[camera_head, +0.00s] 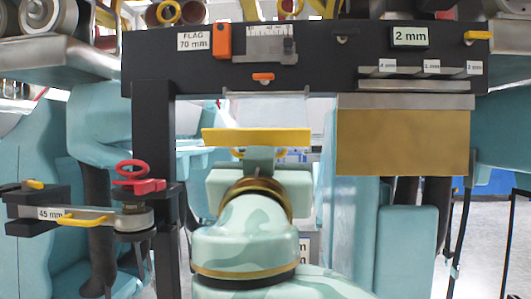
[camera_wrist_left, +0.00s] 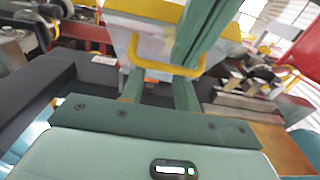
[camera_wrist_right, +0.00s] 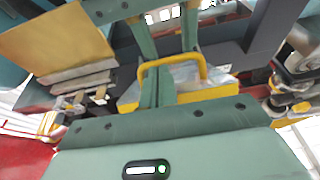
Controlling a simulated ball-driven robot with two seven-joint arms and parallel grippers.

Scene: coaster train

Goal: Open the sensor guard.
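The sensor guard (camera_head: 255,138) is a pale panel with a yellow edge, under the black frame's beam in the head view. Its yellow U-shaped handle (camera_wrist_left: 165,66) shows in the left wrist view, and the handle (camera_wrist_right: 170,62) shows in the right wrist view.
The black frame (camera_head: 350,35) carries gauges and labels above. A gold plate (camera_head: 402,140) hangs to the right. A 45 mm clamp arm (camera_head: 80,217) with a red knob (camera_head: 132,168) juts out at the left post. Pale teal coaster seats stand behind on both sides.

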